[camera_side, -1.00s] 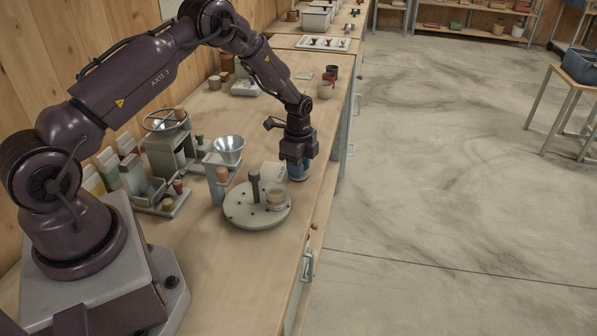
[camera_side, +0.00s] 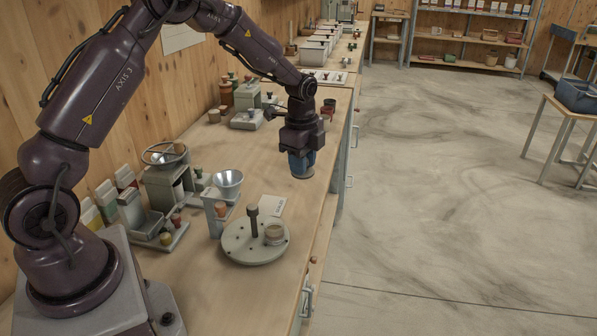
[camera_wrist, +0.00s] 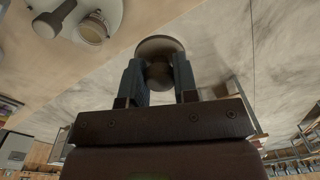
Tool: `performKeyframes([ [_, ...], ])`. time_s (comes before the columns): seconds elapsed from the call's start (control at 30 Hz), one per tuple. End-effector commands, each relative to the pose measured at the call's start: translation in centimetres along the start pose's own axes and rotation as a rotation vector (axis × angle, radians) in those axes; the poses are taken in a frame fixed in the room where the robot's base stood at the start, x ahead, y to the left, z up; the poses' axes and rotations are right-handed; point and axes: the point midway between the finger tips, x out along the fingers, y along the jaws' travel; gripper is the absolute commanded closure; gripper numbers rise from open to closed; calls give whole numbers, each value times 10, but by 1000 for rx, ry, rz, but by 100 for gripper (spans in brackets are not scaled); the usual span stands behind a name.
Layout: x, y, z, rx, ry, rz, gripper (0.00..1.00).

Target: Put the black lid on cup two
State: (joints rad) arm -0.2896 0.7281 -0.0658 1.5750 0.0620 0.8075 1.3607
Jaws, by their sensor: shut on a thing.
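My gripper (camera_side: 302,160) hangs above the bench, behind and to the right of the round turntable. In the wrist view my gripper (camera_wrist: 158,82) is shut on a round, grey-brown piece with a knob (camera_wrist: 160,47). It looks like a lid; its blackness is not clear in this light. In the side view the blue fingers mostly hide it. A small cup (camera_side: 275,234) stands on the turntable (camera_side: 240,250), right of a dark-topped post (camera_side: 253,222). It shows also in the wrist view (camera_wrist: 93,30), with tan contents. I cannot read which cup is number two.
A metal funnel (camera_side: 228,182) on a stand is to the left, with a grey handwheel machine (camera_side: 165,172) beyond. Small red and dark items (camera_side: 328,107) stand behind my gripper. The bench front is clear.

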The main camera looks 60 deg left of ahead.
Motion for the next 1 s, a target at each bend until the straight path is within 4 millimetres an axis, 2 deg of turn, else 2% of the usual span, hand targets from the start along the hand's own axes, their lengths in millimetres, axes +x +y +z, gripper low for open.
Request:
performKeyframes([
  [0.1, -14, 36, -15, 14, 0, 3, 95],
  [0.2, -16, 63, -20, 6, -1, 13, 95],
  [0.3, -15, 85, -21, -10, -4, 24, 95],
  [0.4, -10, 98, -19, -33, -7, 38, 95],
  [0.67, 3, 101, -18, -64, -6, 37, 95],
  [1.0, 30, 103, -15, -63, -6, 38, 95],
])
